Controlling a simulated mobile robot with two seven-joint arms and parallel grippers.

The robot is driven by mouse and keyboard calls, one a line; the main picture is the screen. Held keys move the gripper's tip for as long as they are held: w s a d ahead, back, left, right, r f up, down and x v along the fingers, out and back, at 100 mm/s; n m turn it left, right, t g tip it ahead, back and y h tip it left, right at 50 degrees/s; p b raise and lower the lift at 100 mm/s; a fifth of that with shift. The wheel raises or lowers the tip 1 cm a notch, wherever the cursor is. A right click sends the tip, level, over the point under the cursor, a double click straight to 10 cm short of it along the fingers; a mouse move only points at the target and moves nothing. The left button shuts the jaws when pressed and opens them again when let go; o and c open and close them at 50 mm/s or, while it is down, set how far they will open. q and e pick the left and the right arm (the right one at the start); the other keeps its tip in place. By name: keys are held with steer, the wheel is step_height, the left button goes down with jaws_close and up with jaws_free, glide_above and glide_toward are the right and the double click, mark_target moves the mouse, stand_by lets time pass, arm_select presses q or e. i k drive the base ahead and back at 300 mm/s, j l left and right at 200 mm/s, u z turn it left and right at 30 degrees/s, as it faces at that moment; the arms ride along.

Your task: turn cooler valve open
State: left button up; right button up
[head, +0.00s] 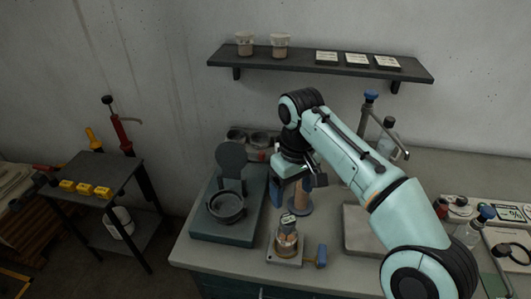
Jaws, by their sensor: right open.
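A small device (287,245) with a copper-coloured body and a label on top stands on a pale base near the bench's front edge. A blue handle (321,256) sits at its right side; I cannot tell for sure that this is the cooler valve, or how far it is turned. My right gripper (296,190) is open and points down, above and behind the device, apart from the handle. Below the gripper stands a brown post (300,202) on a round grey-blue base, partly hidden by the gripper. My left gripper is out of view.
A dark green unit (228,225) with a round dish and raised lid stands at left. A blue-topped tap (370,96) rises behind my arm. A pale slab (358,226) lies right of the device. A wall shelf (320,63) hangs above; a side cart (100,172) stands left.

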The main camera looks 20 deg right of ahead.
mark_target(322, 247)
steer(key=k, duration=1)
